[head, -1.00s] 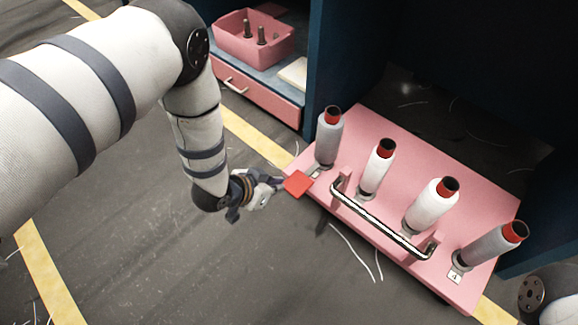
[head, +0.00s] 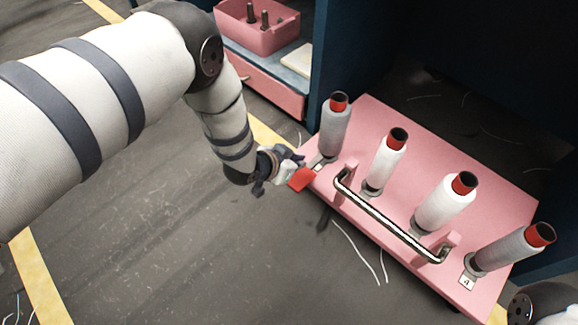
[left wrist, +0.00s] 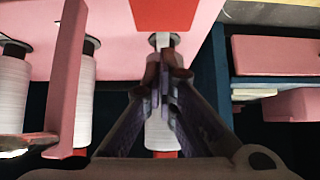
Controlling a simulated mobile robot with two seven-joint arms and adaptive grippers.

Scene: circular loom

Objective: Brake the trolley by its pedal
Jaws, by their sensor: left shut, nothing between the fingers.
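The pink trolley (head: 400,178) stands at the right in the head view, with its flat red pedal (head: 301,180) sticking out at its near left corner. The pedal also shows at the top of the left wrist view (left wrist: 165,14). My left gripper (head: 293,161) is shut and empty, right beside the pedal in the head view. In the left wrist view its fingertips (left wrist: 163,66) are together below the pedal in the picture; I cannot tell whether they touch it. My right gripper is out of view.
Several red-topped yarn bobbins (head: 387,160) stand on the trolley behind a metal handle bar (head: 385,217). Dark blue cabinet walls (head: 345,55) rise close behind. A pink bin (head: 258,28) sits on a shelf at the back. The grey floor (head: 190,240) left of the trolley is open.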

